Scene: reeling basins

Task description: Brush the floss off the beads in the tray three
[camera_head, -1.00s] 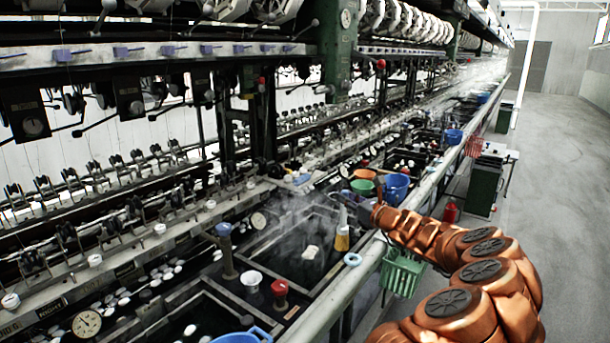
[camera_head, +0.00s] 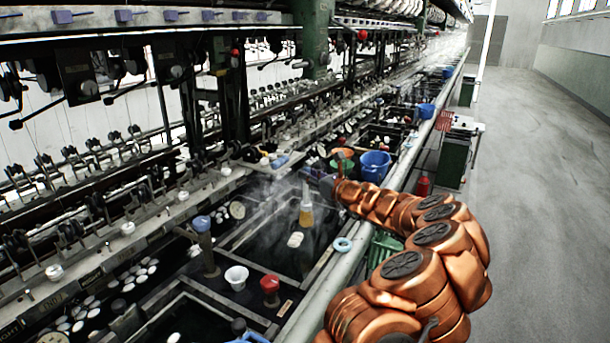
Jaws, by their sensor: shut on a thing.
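My gripper (camera_head: 320,186), small and hazy in the steam at the end of my copper-coloured arm, is shut on a brush (camera_head: 306,213) with yellow-amber bristles. The brush hangs upright, bristles down, over a dark water basin (camera_head: 262,232). A pale white clump (camera_head: 295,240), perhaps beads with floss, lies in this basin just below and in front of the brush tip. I cannot tell whether the bristles touch it. Which basin is tray three cannot be read. Many white beads (camera_head: 135,275) lie in the dark basin at the lower left.
A white cup (camera_head: 237,277), a red-topped post (camera_head: 270,289) and a blue-topped post (camera_head: 202,238) stand nearer along the basins. A light-blue ring (camera_head: 343,244) sits on the front rail. A blue bucket (camera_head: 375,165) stands beyond my gripper. The aisle floor (camera_head: 535,200) at right is clear.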

